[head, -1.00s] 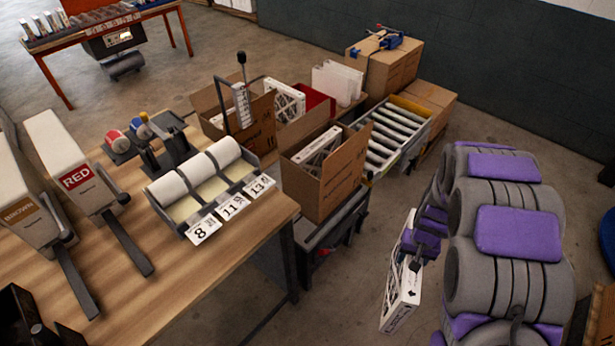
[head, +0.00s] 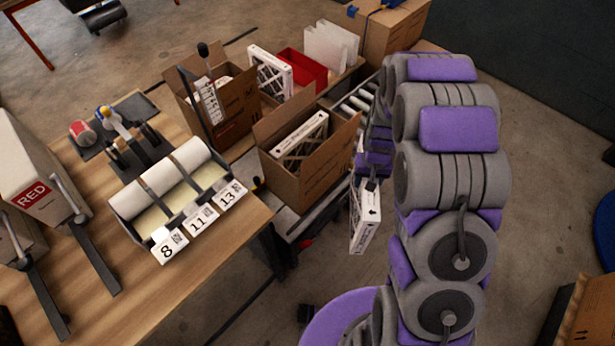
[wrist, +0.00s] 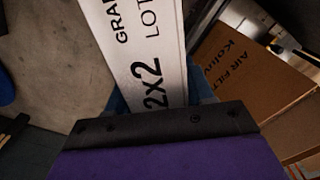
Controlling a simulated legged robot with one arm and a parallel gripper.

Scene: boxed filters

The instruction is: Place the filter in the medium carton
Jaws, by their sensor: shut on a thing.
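My gripper (head: 374,182) is shut on a white-edged filter (head: 365,222), which hangs below it in the head view. In the wrist view the filter (wrist: 140,45) fills the top middle, its white edge printed with "2X2". An open brown carton (head: 300,170) stands just left of the held filter, with a filter (head: 303,140) upright inside it. The held filter is outside this carton, apart from it as far as I can see. A second open carton (head: 238,105) stands behind and to the left. In the wrist view a carton (wrist: 245,75) lies to the right.
A wooden table (head: 225,255) with a three-roll label dispenser (head: 180,190) fills the left. A red bin (head: 303,78) and another filter (head: 270,72) stand behind the cartons. A roller conveyor (head: 358,103) is partly hidden by my arm.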

